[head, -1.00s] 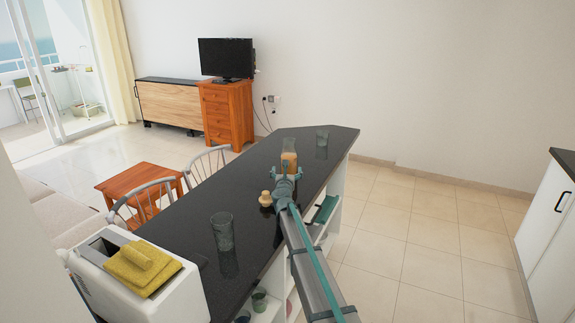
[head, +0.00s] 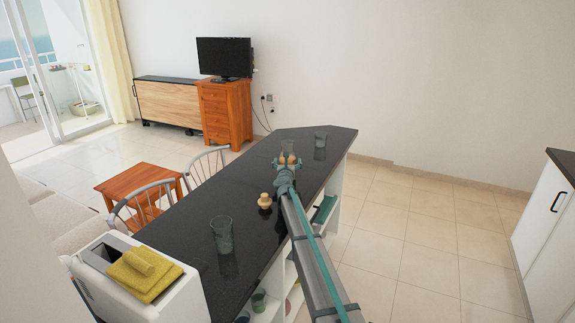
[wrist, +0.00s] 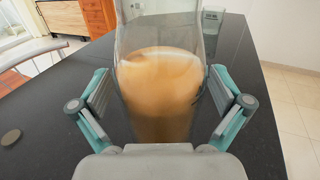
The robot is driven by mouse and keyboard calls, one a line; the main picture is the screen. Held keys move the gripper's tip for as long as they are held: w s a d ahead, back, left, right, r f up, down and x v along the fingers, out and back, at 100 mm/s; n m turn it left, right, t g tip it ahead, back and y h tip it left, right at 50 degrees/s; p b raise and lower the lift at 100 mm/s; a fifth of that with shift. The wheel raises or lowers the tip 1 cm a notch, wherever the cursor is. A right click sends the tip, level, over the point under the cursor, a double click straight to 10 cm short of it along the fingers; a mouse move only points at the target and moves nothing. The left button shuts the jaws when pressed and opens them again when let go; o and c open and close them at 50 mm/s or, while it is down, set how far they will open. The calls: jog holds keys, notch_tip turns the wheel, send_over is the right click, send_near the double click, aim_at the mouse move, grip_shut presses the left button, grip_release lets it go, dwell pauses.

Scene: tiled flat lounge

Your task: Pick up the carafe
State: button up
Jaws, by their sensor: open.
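The carafe (wrist: 160,75) is clear glass with amber-brown contents. It stands upright on the dark counter, between the two fingers of my gripper (wrist: 160,98) in the wrist view. The fingers are spread to either side of it, and I cannot tell whether either touches the glass. In the head view my gripper (head: 287,162) is at the carafe (head: 287,145) and hides most of it. Its base is hidden behind my gripper in the wrist view.
The dark counter (head: 190,245) holds a glass tumbler (head: 222,235) at the near left, a small wooden object (head: 265,200), and another glass (head: 320,140) beyond the carafe. A white toaster (head: 120,270) with yellow cloths (head: 145,272) stands at the near left end.

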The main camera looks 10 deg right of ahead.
jog(key=shift+c, duration=0.3)
jog(key=c, duration=1.7)
jog(key=shift+r, duration=0.25)
